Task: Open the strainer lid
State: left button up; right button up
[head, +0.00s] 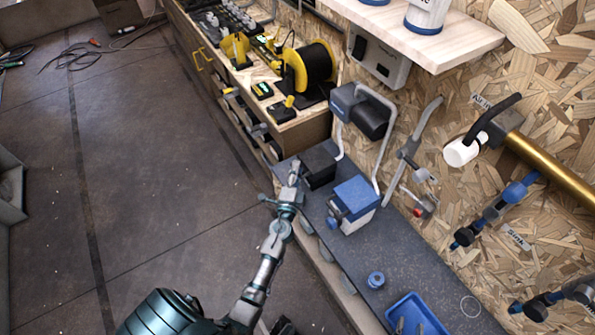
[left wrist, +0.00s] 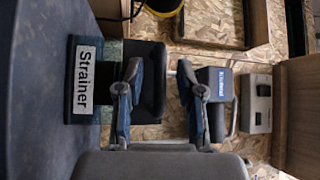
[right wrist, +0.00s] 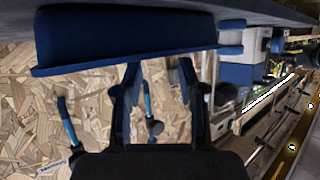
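The strainer (left wrist: 87,80) has a white label reading "Strainer" and a black lid (left wrist: 152,75). In the head view it is the black box (head: 320,165) on the counter against the wall. My left gripper (head: 294,172) is at its left side. In the left wrist view the left gripper's fingers (left wrist: 160,100) are spread, with part of the black lid behind and between them; contact cannot be told. One finger hides part of the lid. My right gripper (right wrist: 158,95) is open and empty, facing the wall; it is not clearly visible in the head view.
A blue-topped box (head: 355,198) stands right of the strainer. A pump with a grey pipe (head: 362,110) is on the wall behind. A blue tray (head: 415,315), also close in the right wrist view (right wrist: 130,35), lies at the counter's near end.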

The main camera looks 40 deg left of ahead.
pick_arm(q)
jog(key=shift+a+f, duration=0.2)
jog(key=shift+a, duration=0.25)
pick_arm(e)
jog(key=shift+w+a, duration=0.1)
jog(key=shift+a, duration=0.1)
pick_arm(q)
jog(key=shift+a+f, duration=0.1)
jog(key=shift+a, duration=0.2)
jog(key=c, duration=0.4)
pick_arm(e)
jog(key=shift+a, duration=0.4)
pick_arm(q)
grip_shut()
pick_arm(e)
jog(key=shift+a+r, duration=0.1)
jog(key=shift+a, duration=0.1)
pick_arm(q)
jog(key=shift+d, duration=0.75)
pick_arm(e)
jog(key=shift+d, duration=0.45)
pick_arm(q)
jog(key=shift+a, duration=0.1)
pick_arm(e)
jog(key=shift+a, duration=0.1)
